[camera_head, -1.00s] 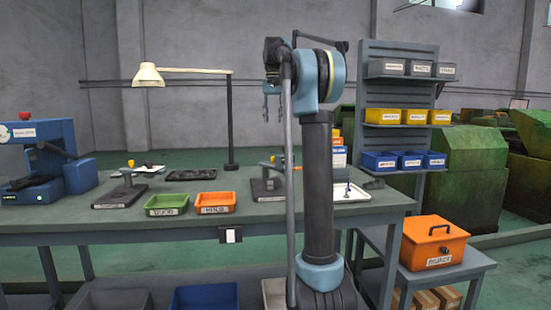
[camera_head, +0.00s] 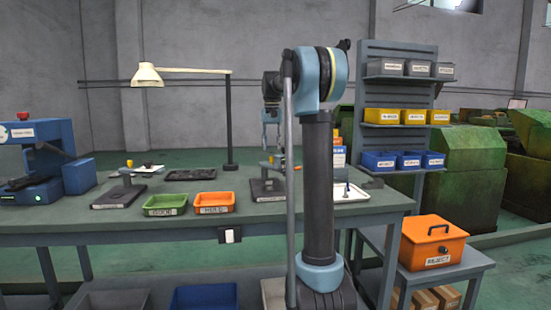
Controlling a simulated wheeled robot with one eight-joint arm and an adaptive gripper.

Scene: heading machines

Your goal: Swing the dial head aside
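Two small gauge stands with dark bases stand on the grey-green workbench (camera_head: 340,222). The left stand (camera_head: 119,193) has an arm on a post, with a yellow tip beside it. The right stand (camera_head: 267,186) is partly hidden by my arm. I cannot tell from this distance which carries the dial head, and no dial face is readable. My gripper (camera_head: 270,146) hangs fingers down above the right stand, apart from it. Its two fingers look spread, with nothing seen between them.
A green tray (camera_head: 165,210) and an orange tray (camera_head: 213,209) sit at the bench front, with a black tray (camera_head: 190,174) behind. A lamp (camera_head: 148,76) overhangs the bench. A blue machine (camera_head: 75,178) is at left. A white tray (camera_head: 350,197) is right of my arm.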

